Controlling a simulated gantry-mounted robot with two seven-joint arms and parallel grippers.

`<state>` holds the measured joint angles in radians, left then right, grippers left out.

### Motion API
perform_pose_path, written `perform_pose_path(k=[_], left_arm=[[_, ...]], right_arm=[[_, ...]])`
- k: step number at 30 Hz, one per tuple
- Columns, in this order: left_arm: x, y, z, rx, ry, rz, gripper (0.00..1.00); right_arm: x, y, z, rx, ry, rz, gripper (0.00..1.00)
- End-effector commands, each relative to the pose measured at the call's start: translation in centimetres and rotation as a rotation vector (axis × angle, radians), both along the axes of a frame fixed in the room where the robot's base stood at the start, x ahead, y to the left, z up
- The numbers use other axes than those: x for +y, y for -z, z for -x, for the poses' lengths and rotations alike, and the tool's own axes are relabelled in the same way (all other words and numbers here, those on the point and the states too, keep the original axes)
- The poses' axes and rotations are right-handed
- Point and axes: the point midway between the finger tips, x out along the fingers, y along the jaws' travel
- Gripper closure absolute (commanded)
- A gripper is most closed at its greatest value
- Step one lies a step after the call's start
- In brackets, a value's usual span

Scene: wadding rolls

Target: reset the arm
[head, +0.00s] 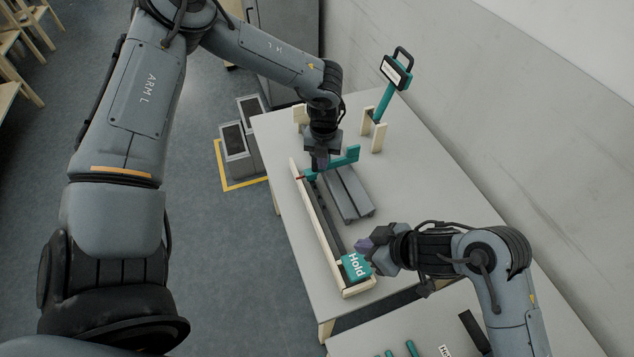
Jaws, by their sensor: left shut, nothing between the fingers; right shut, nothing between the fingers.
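My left gripper (320,163) is shut and empty, pointing down over the far part of the table, beside a teal bar (347,157). My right gripper (366,246) is shut and empty. It is close to a teal block marked "Hold" (356,266) at the near end of a long wooden-edged tray (334,262). I cannot tell whether it touches the block. A grey ridged piece (347,192) lies between the two grippers, to the right of the tray.
The pale table (440,180) is clear on its right side. A teal stand with a black-framed panel (396,72) and wooden posts (378,138) stand at the back. Grey bins (236,142) are on the floor at left. A second table (385,325) is at the bottom.

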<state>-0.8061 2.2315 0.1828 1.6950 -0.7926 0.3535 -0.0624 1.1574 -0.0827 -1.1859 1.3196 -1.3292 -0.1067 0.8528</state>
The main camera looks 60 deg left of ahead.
Motion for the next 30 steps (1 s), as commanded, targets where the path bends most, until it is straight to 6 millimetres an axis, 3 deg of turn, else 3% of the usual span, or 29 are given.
perform_pose_path(k=[12, 30], left_arm=[[0.0, -3.2, 0.0, 0.001, 0.0, -0.001, 1.0], [0.0, -3.4, 0.0, 0.001, 0.0, -0.001, 1.0]], right_arm=[[0.0, -1.8, 0.0, 0.0, 0.0, 0.0, 1.0], [0.0, -1.9, 0.0, 0.0, 0.0, 0.0, 1.0]])
